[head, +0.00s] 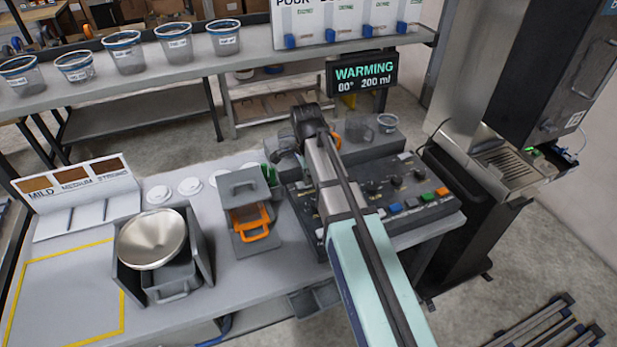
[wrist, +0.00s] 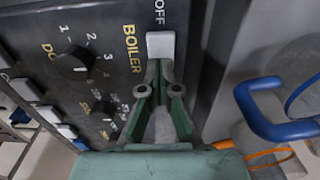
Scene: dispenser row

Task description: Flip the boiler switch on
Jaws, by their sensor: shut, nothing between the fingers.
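The boiler switch (wrist: 160,44) is a pale rocker on the dark control panel, beside the word BOILER and just below the word OFF in the wrist view. My gripper (wrist: 162,68) is shut, with its green fingers together and empty. The fingertips are at the lower end of the switch; I cannot tell whether they touch it. The other end label is not visible. In the head view the control panel (head: 411,210) lies under my arm, which hides the switch and the fingertips. A display (head: 362,74) above the panel reads WARMING.
Dials (wrist: 72,66) and pale buttons (wrist: 25,90) sit left of the switch in the wrist view. A blue handle (wrist: 275,112) stands to the right. In the head view, a grey holder with an orange handle (head: 252,233) and a metal bowl (head: 151,238) stand left of the panel.

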